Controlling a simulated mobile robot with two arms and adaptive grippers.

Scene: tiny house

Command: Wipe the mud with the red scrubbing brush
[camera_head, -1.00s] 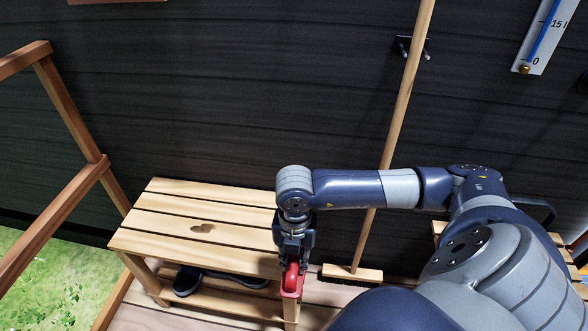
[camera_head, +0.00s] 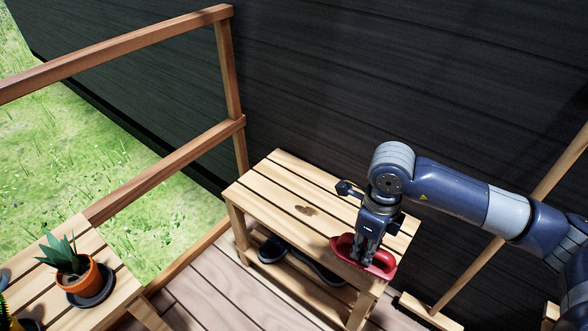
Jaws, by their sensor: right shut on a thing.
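The red scrubbing brush (camera_head: 382,266) is in my right gripper (camera_head: 364,252), which is shut on it and points down. The brush is at the front right end of the slatted wooden bench (camera_head: 284,172). I cannot tell whether its underside touches the slats. The mud (camera_head: 306,210) is a small brown patch near the middle of the bench top, to the left of the brush and apart from it. My left gripper is not in view.
Dark shoes (camera_head: 290,256) sit on the bench's lower shelf. A wooden railing (camera_head: 150,180) borders the grass at left. A potted plant (camera_head: 80,280) stands on another slatted table at lower left. A broom (camera_head: 430,312) leans on the dark wall at right.

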